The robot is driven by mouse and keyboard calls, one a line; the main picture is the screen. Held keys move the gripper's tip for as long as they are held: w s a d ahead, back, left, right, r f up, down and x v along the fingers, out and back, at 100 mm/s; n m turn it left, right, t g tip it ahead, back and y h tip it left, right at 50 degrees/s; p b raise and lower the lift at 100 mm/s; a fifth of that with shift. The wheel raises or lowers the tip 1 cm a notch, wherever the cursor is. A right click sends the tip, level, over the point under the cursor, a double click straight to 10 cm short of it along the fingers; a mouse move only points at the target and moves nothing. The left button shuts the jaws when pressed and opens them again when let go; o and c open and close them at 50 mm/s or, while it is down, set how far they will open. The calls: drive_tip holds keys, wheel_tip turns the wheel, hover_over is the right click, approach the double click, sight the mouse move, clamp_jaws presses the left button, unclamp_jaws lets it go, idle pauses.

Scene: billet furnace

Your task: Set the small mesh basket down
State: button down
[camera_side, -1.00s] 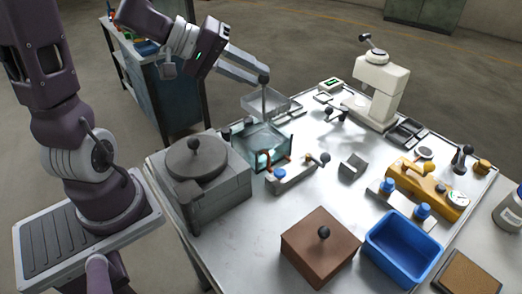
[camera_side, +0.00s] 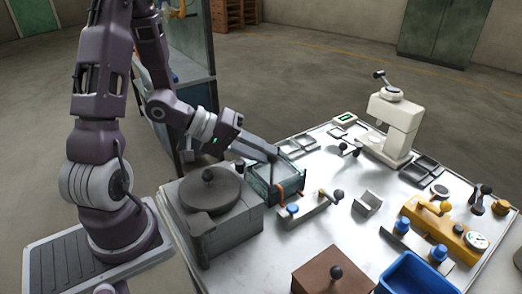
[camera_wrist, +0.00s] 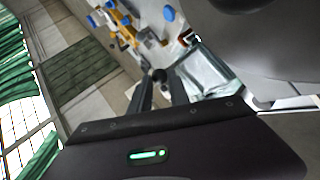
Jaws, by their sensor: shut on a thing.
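My gripper (camera_side: 272,157) is low over the clear glass tank (camera_side: 262,188), at its upper rim in the side view. In the wrist view, my gripper's two fingers (camera_wrist: 161,84) close around a dark round knob (camera_wrist: 158,74), which I take for the top of the small mesh basket's handle. The tank's glass (camera_wrist: 207,74) shows just right of the fingers. The basket's mesh body is not clearly visible. It seems to be down within the tank, but I cannot tell whether it touches the bottom.
A grey block with a round dark lid (camera_side: 210,188) stands close left of the tank. A small fixture with a blue knob (camera_side: 293,209) is in front, and shallow trays (camera_side: 298,147) lie behind. A white press (camera_side: 398,125) stands at the back right.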

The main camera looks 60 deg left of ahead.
drive_tip(key=shift+f, duration=0.4)
drive_tip(key=c, duration=1.2)
unclamp_jaws()
drive_tip(key=shift+c, duration=0.2)
drive_tip(key=shift+r, duration=0.1)
